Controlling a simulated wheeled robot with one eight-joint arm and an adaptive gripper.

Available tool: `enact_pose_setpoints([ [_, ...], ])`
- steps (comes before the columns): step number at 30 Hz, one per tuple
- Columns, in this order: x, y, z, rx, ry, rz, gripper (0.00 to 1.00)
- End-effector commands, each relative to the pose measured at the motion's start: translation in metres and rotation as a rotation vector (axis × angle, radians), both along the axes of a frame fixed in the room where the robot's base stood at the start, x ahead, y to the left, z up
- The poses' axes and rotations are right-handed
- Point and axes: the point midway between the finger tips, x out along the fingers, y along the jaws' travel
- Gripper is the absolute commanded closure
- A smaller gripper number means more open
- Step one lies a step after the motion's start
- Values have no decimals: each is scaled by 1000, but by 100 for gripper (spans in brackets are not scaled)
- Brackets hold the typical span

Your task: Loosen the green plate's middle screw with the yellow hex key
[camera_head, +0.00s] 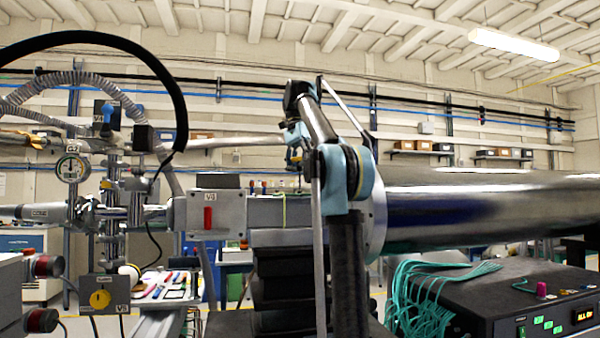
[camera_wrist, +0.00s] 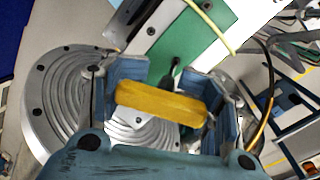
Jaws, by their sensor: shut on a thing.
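In the wrist view, the yellow hex key (camera_wrist: 160,102) lies crosswise between the blue fingers of my gripper (camera_wrist: 170,98), which is shut on its thick handle. The plate's middle screw is not clearly visible. In the head view, my gripper (camera_head: 294,145) hangs above the beam pipe behind my arm; the key and plate are too small or hidden there.
Round metal flanges (camera_wrist: 58,105) lie below my gripper. A thin yellow cable (camera_wrist: 212,28) crosses the plate. In the head view, a large steel cylinder (camera_head: 470,205) stands right, a valve box (camera_head: 208,212) left, and a black rack with green cables (camera_head: 425,290) at lower right.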

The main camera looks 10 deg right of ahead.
Motion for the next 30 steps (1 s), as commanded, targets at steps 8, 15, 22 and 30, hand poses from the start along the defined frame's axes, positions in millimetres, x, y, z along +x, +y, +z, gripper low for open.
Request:
enact_pose_setpoints([
  [8, 0, 1, 0, -1, 0, -85, 100],
  [15, 0, 1, 0, 0, 0, -128, 100],
  [22, -1, 2, 0, -1, 0, -355, 100],
  [30, -1, 3, 0, -1, 1, -435, 100],
])
